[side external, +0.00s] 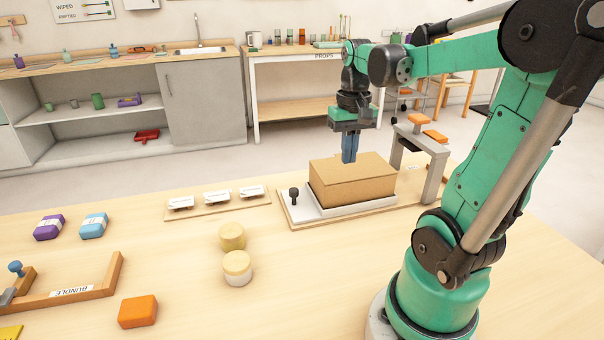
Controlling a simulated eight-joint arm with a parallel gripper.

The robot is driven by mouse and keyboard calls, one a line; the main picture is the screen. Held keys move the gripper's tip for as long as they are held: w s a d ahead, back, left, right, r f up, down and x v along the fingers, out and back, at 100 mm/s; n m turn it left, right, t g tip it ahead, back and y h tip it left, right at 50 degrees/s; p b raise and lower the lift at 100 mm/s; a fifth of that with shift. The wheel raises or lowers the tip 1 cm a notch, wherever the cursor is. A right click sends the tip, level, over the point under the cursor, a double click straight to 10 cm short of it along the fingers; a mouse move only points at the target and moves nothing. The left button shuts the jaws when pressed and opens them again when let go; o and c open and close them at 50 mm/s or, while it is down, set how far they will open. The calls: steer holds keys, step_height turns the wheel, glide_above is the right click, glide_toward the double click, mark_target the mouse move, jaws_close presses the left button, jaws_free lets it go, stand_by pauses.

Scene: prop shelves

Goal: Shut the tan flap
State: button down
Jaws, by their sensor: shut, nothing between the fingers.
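A tan cardboard box (352,188) sits on a white tray (297,202) on a wooden base. Its tan top flap (350,166) lies flat or almost flat over the box; I cannot tell whether it is fully down. My gripper (349,160) points straight down with its blue fingers shut and empty. The fingertips are at the back edge of the box top. Whether they touch the flap is hidden by the view.
A black knob (294,194) stands at the base's left. A grey stand (432,165) with orange blocks rises right of the box. A rack with white labelled items (217,197) lies left. An orange block (138,311) lies front left.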

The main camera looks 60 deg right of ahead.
steer(key=shift+r, duration=0.1)
step_height(320, 180, up, 5)
steer(key=shift+f, duration=0.1)
stand_by(0.7)
steer(key=w+a+f+n+t, duration=0.3)
steer(key=a+n, duration=0.1)
steer(key=a, duration=0.5)
steer(key=w+a+f+n+t, duration=0.3)
steer(key=w+a+n+t, duration=0.1)
steer(key=a, duration=0.5)
steer(key=shift+a+f+n, duration=0.15)
steer(key=shift+n, duration=0.35)
